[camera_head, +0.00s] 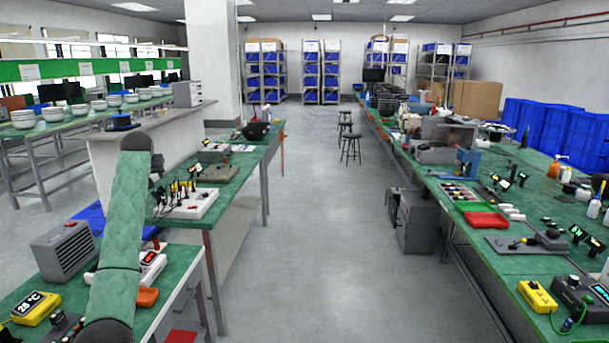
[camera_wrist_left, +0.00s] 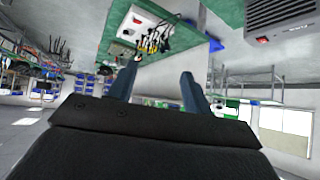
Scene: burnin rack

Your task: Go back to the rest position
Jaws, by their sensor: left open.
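My left arm rises over the left bench in the head view, and its dark wrist end hides most of the left gripper there. In the left wrist view my left gripper (camera_wrist_left: 160,70) has its two fingers apart, with nothing between them. That view is turned over, with the green bench top along its upper edge. The gripper is clear of the bench and touches nothing that I can see. My right gripper is not in view.
The left bench holds a white block with cables (camera_head: 190,204), a grey vented box (camera_head: 64,250) and a yellow meter (camera_head: 36,308). The right bench carries a red tray (camera_head: 486,220) and a yellow device (camera_head: 537,296). The grey aisle floor (camera_head: 310,230) between them is free.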

